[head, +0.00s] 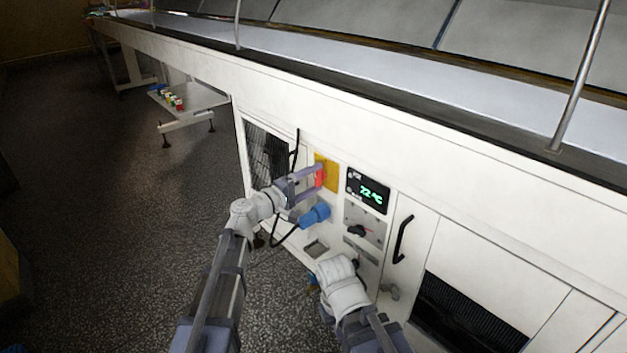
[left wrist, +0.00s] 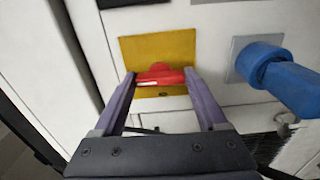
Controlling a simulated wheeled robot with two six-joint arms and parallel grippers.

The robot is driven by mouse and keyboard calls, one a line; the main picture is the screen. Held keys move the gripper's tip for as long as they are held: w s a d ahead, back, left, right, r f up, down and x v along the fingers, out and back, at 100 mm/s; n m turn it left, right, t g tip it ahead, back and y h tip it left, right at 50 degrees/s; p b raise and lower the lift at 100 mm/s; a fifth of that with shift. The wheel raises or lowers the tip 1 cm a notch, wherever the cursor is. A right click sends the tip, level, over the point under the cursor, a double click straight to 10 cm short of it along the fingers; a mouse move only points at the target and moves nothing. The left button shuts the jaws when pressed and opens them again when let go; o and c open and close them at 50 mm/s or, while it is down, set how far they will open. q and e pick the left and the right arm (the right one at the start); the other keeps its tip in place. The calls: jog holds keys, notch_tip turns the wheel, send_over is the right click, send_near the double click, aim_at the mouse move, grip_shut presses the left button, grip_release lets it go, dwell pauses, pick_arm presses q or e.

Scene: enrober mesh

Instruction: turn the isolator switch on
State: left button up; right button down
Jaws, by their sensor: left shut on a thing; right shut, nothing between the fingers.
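The isolator switch has a red handle (head: 321,177) on a yellow plate (head: 331,170) on the white machine front. In the left wrist view the red handle (left wrist: 160,75) lies across the picture, in front of the yellow plate (left wrist: 158,48). My left gripper (head: 312,184) is shut on the handle, with one finger at each end of it, as the left wrist view (left wrist: 160,84) shows. My right gripper (head: 340,272) is lower, in front of the panel, apart from the switch. It is shut and empty, its fingers mostly hidden by its own wrist.
A blue plug-like fitting (head: 316,214) sticks out just below the switch and shows in the left wrist view (left wrist: 285,80). A display (head: 368,191) reads 22 °C to the right. A black door handle (head: 403,239) stands out further right. Open floor (head: 120,220) lies left.

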dwell(0.3)
pick_arm(q)
jog(key=o, duration=1.3)
jog(key=v, duration=0.7)
jog(key=shift+s+a, duration=0.25)
jog(key=shift+s, duration=0.05)
